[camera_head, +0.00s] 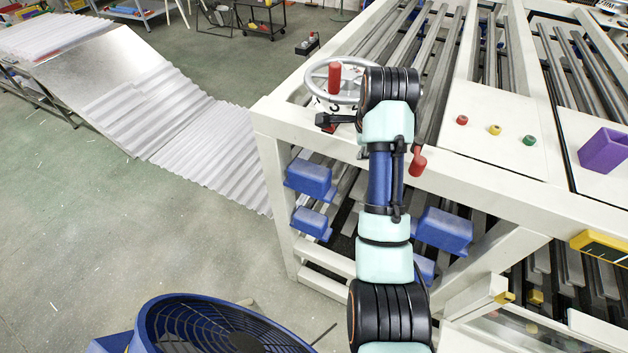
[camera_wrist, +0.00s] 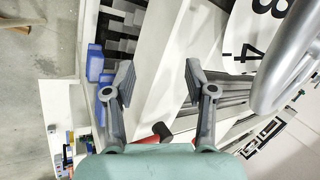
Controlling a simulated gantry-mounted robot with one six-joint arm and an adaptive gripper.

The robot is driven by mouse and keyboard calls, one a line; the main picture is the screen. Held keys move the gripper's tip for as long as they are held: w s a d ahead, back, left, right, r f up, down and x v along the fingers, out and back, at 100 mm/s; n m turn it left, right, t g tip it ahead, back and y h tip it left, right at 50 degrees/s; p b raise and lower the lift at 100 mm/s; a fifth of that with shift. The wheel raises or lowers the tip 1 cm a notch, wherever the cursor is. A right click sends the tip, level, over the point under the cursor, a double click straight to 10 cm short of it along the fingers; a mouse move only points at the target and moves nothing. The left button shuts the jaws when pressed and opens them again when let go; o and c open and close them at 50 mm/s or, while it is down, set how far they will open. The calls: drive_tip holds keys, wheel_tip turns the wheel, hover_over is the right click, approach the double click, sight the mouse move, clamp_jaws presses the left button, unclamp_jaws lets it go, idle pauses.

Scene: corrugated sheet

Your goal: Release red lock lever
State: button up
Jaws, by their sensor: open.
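A red-gripped lever (camera_head: 418,162) hangs at the front top beam of the white machine, just right of my arm in the head view. I take it for the lock lever. A grey handwheel (camera_head: 318,84) with an upright red knob (camera_head: 335,78) stands left of my wrist. In the wrist view my gripper (camera_wrist: 158,80) has its two fingers wide apart with nothing between them. A red piece with a dark end (camera_wrist: 162,130) shows low between the fingers, partly hidden by my gripper body; I cannot tell which red handle it is. The handwheel rim (camera_wrist: 285,65) is at the right.
The white frame (camera_head: 500,195) carries red, yellow and green buttons (camera_head: 495,130) and a purple box (camera_head: 603,150). Blue blocks (camera_head: 443,230) sit below the beam. Corrugated sheets (camera_head: 215,145) lie left. A blue fan (camera_head: 215,325) stands in front.

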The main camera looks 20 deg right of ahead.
drive_tip(key=s+a+f+n+t, duration=0.1)
drive_tip(key=a+f+n, duration=0.1)
drive_tip(key=a+n, duration=0.3)
drive_tip(key=s+a+f+n+t, duration=0.1)
drive_tip(key=a+f+n+t, duration=0.1)
drive_tip(key=a, duration=0.6)
drive_tip(key=f+n, duration=0.1)
drive_tip(key=n, duration=0.1)
drive_tip(key=shift+s+a+f+n, duration=0.15)
drive_tip(key=shift+a+n, duration=0.15)
drive_tip(key=shift+n, duration=0.1)
